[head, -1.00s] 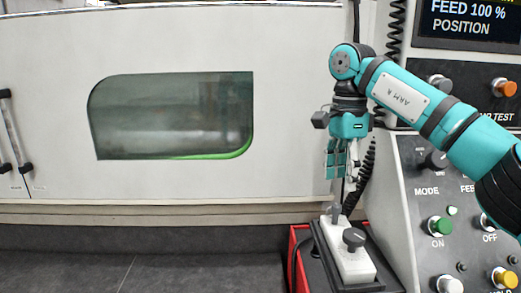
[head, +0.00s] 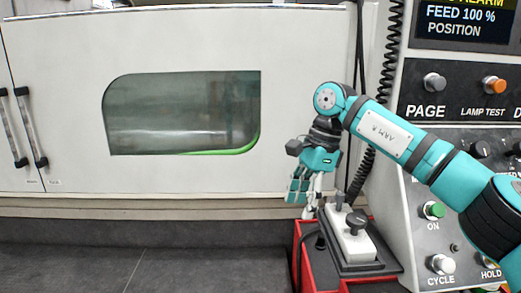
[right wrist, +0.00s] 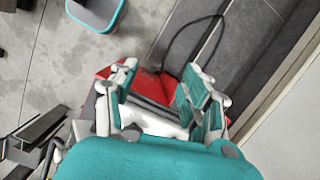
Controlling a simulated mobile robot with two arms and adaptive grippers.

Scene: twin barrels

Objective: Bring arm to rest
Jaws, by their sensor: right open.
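My right arm (head: 390,135) comes in from the right in the head view, teal with black joints and a label plate. Its gripper (head: 298,200) points down, just left of and above a white fixture with black knobs (head: 352,240) on a red cart (head: 310,270). In the right wrist view the two fingers of the right gripper (right wrist: 165,100) stand apart with nothing held between them. The white fixture and the red cart top (right wrist: 110,72) lie below and behind the fingers there, partly hidden. My left gripper is in neither view.
A white machine enclosure (head: 60,80) with a dark window (head: 180,115) fills the back left. A control panel (head: 450,95) with knobs and buttons stands at the right, and a coiled black cable (head: 385,85) hangs beside it. Grey floor (head: 190,270) at lower left is clear.

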